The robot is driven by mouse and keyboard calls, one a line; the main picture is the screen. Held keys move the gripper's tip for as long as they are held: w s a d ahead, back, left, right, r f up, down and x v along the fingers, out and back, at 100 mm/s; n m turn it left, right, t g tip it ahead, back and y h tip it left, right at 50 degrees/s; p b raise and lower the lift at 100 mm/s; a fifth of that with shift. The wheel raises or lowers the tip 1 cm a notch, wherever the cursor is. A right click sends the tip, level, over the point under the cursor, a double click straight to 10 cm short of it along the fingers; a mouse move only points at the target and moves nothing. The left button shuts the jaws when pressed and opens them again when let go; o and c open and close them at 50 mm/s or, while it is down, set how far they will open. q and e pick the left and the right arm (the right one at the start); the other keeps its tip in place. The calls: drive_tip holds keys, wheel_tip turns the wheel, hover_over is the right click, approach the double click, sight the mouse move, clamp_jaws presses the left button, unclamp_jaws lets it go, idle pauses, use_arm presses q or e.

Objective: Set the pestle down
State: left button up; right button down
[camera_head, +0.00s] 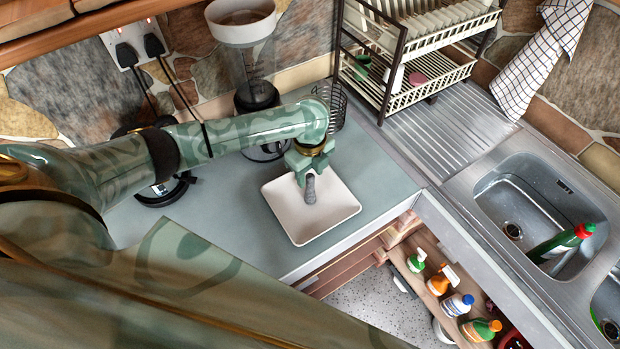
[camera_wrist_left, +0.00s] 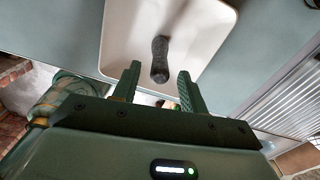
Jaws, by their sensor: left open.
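The pestle (camera_head: 310,190) is a short dark grey stone rod over a square white tray (camera_head: 330,226) on the counter. In the left wrist view the pestle (camera_wrist_left: 160,58) shows against the floor of the tray (camera_wrist_left: 115,45), just past my fingertips. My left gripper (camera_head: 306,172) is above the tray with its jaws apart; in the left wrist view its two fingers (camera_wrist_left: 158,82) stand on either side of the pestle's near end, with gaps showing. I cannot tell whether the pestle's far end leans on the tray. My right gripper is not in view.
A blender-like appliance (camera_head: 246,60) and a wire basket (camera_head: 335,105) stand behind my left arm. A dish rack (camera_head: 400,60) is at the back. A sink (camera_head: 535,205) is at the right. Several bottles (camera_head: 457,304) stand on a lower shelf. Counter right of the tray is clear.

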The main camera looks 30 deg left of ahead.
use_arm(q)
wheel_tip(320, 180, up, 7)
drive_tip(key=shift+r+p, duration=0.1)
drive_tip(key=shift+p, duration=0.65)
